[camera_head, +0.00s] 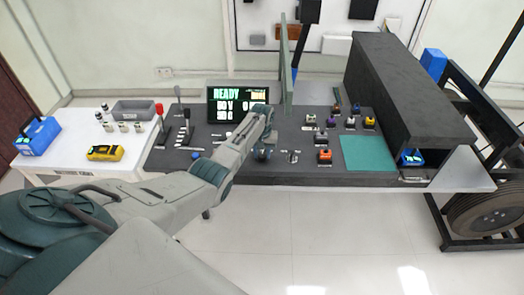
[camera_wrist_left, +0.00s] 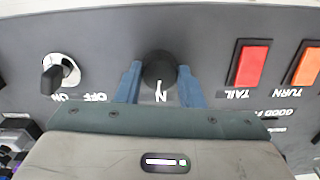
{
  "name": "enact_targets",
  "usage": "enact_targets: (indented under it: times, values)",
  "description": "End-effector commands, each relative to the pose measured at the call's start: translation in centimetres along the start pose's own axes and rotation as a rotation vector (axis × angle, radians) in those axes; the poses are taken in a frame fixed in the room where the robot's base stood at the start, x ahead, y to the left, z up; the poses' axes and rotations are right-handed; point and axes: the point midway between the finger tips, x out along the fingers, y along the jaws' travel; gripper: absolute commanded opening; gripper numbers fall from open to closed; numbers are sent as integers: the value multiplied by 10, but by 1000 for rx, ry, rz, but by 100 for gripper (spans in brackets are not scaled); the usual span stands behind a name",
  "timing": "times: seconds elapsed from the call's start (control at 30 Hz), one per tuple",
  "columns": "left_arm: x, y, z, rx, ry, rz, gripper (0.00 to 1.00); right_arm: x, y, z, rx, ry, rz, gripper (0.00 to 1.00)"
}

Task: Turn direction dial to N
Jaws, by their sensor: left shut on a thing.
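The direction dial (camera_wrist_left: 160,68) is a dark round knob on the grey panel in the left wrist view. A white letter that looks like an N, upside down in this view, shows on the panel beside it, between the fingers. My left gripper (camera_wrist_left: 160,88) has its two blue fingers on either side of the knob and is shut on it. Which way the dial points cannot be seen. In the head view my left gripper (camera_head: 264,150) is down at the console and covers the dial. My right gripper is not in view.
A key-like ON/OFF switch (camera_wrist_left: 56,76) sits to one side of the dial, and a red TAIL button (camera_wrist_left: 249,64) and an orange TURN button (camera_wrist_left: 308,66) to the other. The READY screen (camera_head: 237,104) stands behind the gripper. Black levers (camera_head: 186,130) stand left of it.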

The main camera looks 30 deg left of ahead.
Motion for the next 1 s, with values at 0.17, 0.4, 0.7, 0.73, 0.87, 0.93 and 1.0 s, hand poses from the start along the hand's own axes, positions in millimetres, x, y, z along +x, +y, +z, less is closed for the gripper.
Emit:
enact_targets:
  times: [0.17, 0.4, 0.7, 0.73, 0.87, 0.93, 1.0]
  values:
    - [-2, 0, -1, -73, 4, 0, 12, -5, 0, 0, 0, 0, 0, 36]
    - [-1, 0, -1, -113, 4, 0, 12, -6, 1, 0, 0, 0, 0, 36]
    - [-1, 0, -2, -117, 5, 0, 12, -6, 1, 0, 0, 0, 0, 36]
    - [-1, 0, -2, -117, 5, 1, 12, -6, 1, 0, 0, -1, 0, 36]
    - [-1, 0, -2, -117, 5, 0, 50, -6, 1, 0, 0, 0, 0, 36]
    - [-1, 0, -1, -117, 4, 0, 56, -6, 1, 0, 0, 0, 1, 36]
    - [-1, 0, -1, -117, 3, 0, 56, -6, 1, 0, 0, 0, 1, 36]
